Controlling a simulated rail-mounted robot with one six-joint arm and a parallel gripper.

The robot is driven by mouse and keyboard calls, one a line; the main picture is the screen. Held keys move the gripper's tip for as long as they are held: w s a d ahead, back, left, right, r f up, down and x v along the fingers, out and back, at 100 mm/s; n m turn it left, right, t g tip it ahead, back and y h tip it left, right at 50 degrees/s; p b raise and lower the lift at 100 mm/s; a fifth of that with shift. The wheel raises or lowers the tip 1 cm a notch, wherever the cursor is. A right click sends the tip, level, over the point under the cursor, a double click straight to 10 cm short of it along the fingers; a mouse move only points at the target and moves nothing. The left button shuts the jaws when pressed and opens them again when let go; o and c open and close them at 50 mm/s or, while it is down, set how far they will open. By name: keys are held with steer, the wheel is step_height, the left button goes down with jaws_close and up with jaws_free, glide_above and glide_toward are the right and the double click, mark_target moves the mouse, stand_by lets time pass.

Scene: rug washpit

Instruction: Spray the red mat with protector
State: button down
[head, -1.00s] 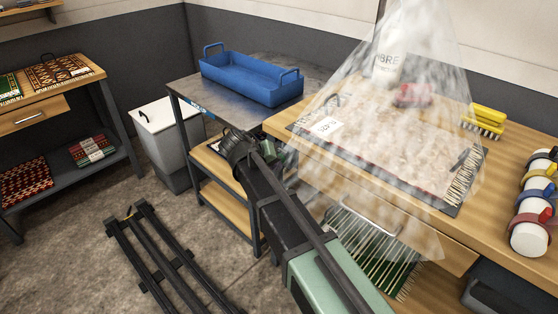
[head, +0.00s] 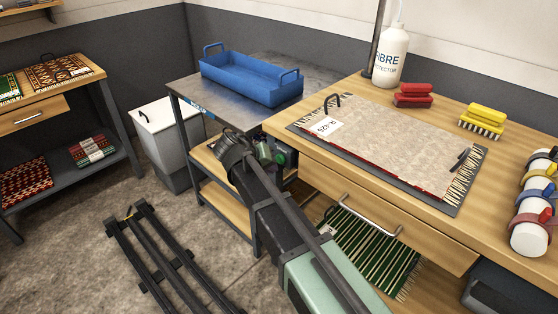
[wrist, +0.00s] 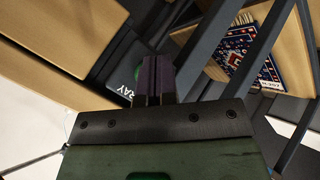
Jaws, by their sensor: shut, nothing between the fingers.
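The mat (head: 400,135) lies flat on a dark grey board (head: 447,208) on the wooden bench. Its upper face is beige-grey, with red along its near edge, fringe at its ends and a white tag (head: 326,126) at the left. A white protector bottle (head: 391,57) stands behind it. A dark box with a green button (head: 281,158) is below the bench's left end. My gripper (head: 270,152) is in front of this box. In the wrist view its fingers (wrist: 154,62) are shut and empty, beside the green button (wrist: 137,72) and a label ending "RAY". Contact cannot be told.
Red (head: 413,95) and yellow (head: 485,119) brushes stand on the bench behind and right of the mat. A blue tray (head: 251,76) sits on the metal cart. A drawer handle (head: 370,216) sticks out in front. White bottles (head: 529,238) stand at the right edge.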

steer(key=shift+s+a, duration=0.1)
steer(key=shift+s+a, duration=1.65)
steer(key=shift+a, duration=0.15)
